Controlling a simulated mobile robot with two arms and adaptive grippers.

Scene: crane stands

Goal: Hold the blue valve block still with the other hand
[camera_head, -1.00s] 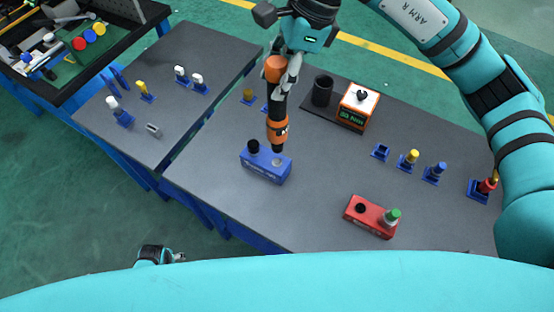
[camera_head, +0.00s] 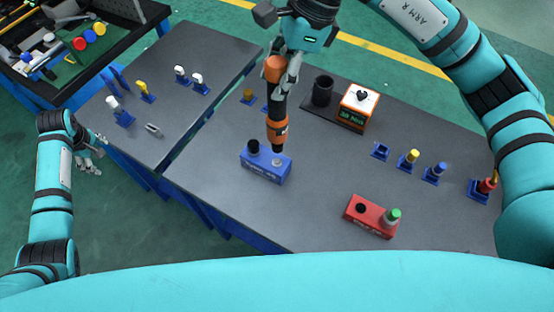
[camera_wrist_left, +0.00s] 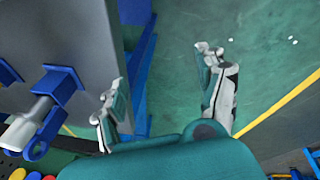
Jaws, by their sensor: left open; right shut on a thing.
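The blue valve block (camera_head: 265,167) sits on the dark grey table, with a black knob (camera_head: 253,146) on its left end. My right gripper (camera_head: 289,72) is shut on an orange and black screwdriver-like tool (camera_head: 277,106). The tool stands nearly upright, its lower end at the right part of the block's top; I cannot tell if it touches. My left gripper (camera_head: 90,156) is open and empty, left of the left table and well away from the block. In the left wrist view its open fingers (camera_wrist_left: 168,88) are spread over the green floor.
A red valve block (camera_head: 369,217) with a green cap stands at the front right. An orange display box (camera_head: 357,106) and black cup (camera_head: 322,90) stand behind. The left table (camera_head: 180,120) holds several small blue stands. A gap separates both tables.

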